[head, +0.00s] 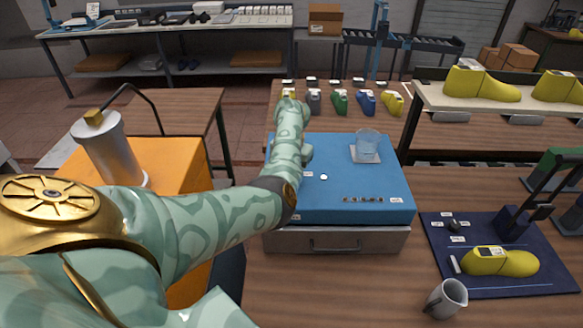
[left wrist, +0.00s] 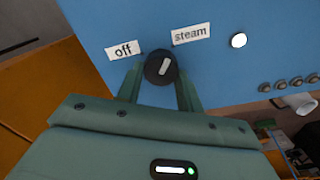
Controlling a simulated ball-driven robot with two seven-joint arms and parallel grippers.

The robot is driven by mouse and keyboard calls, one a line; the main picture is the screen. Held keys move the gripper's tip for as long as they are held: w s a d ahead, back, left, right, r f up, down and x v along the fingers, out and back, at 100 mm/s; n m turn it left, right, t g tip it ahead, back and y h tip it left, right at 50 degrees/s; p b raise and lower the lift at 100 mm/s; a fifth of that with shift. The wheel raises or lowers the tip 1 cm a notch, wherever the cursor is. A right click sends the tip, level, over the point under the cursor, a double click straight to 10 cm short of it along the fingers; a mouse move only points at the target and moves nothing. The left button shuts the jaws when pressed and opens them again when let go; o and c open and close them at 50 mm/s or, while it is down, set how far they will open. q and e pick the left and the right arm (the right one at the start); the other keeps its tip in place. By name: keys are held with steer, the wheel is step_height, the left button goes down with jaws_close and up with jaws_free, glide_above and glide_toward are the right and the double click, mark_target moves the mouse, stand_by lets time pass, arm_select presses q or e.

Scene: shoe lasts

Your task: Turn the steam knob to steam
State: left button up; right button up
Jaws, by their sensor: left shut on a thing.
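The black steam knob (left wrist: 161,67) is on the blue panel (left wrist: 110,15) in the left wrist view. An "off" label (left wrist: 123,50) is at its left and a "steam" label (left wrist: 190,34) at its upper right. The knob's white mark slants up and to the right, between the labels and nearer to "steam". My left gripper (left wrist: 161,82) is shut on the knob, one finger on each side. In the head view my left arm reaches over the blue-topped steam box (head: 340,205) and hides the knob and fingertips. My right gripper is in neither view.
A clear beaker (head: 367,146) stands on the box's back right, and a row of small dark knobs (head: 363,199) lies near its front. Coloured lasts (head: 340,102) stand behind.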

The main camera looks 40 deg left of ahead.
arm_select(q)
steer(key=shift+r+m+p, duration=0.2)
steer(key=shift+m+p, duration=0.15)
steer(key=shift+m, duration=0.45)
steer(key=shift+w+a, duration=0.1)
steer(key=o, duration=1)
steer(key=shift+f, duration=0.1)
step_height(320, 180, up, 16)
steer(key=p, duration=0.4)
